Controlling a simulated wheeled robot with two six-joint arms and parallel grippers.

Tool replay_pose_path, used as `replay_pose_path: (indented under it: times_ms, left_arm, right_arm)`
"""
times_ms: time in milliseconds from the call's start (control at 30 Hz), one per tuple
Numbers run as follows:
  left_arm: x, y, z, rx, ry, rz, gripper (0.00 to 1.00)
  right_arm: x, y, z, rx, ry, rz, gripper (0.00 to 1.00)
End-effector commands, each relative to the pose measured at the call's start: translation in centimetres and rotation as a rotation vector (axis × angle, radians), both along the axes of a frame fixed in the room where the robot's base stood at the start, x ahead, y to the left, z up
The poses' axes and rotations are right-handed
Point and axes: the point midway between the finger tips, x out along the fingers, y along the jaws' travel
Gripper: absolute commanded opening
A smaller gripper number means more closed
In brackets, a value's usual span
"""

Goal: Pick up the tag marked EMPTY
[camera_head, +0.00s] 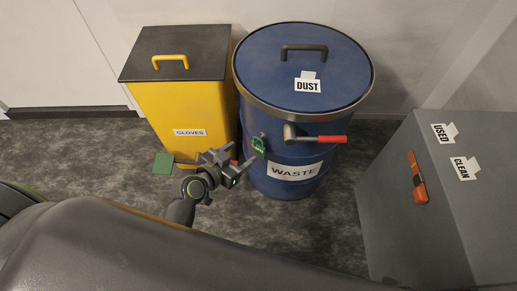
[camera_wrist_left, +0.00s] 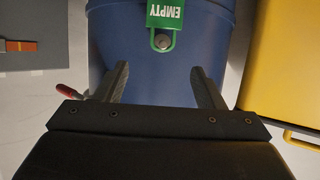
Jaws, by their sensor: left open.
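The green tag marked EMPTY (camera_head: 258,146) hangs from a small metal peg on the front of the blue drum (camera_head: 292,125). In the left wrist view the tag (camera_wrist_left: 165,14) is at the top centre with its lettering upside down; its upper part in that picture is cut off by the frame edge. My left gripper (camera_head: 241,159) is open and empty, in front of the drum, a little below and left of the tag. In the left wrist view its fingers (camera_wrist_left: 161,69) point at the drum, with the tag beyond the tips. My right gripper is not in view.
A red-handled lever (camera_head: 318,139) sticks out right of the tag. A WASTE label (camera_head: 294,172) is below it. The yellow GLOVES bin (camera_head: 190,110) stands left of the drum. A green card (camera_head: 163,163) lies on the floor. A grey cabinet (camera_head: 410,185) stands at right.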

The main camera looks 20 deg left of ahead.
Motion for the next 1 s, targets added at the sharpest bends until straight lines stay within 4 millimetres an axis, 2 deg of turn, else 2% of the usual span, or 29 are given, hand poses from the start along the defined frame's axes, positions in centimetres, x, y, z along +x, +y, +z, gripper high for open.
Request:
replay_pose_path:
  times_ms: [100, 367, 700, 1000]
  left_arm:
    - [1.9, -0.7, -0.9, 0.001, 0.0, -0.001, 0.63]
    - [3.6, -1.3, -1.6, 0.0, 0.001, 0.0, 0.63]
    - [7.5, -2.5, -3.1, 0.0, 0.001, -0.001, 0.63]
    - [7.9, -2.7, -3.2, 0.001, 0.002, 0.001, 0.63]
  right_arm:
    - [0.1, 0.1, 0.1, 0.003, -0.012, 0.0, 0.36]
    - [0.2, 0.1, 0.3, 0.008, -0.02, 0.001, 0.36]
    - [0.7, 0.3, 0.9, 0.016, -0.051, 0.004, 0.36]
    - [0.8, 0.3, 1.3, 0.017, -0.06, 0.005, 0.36]
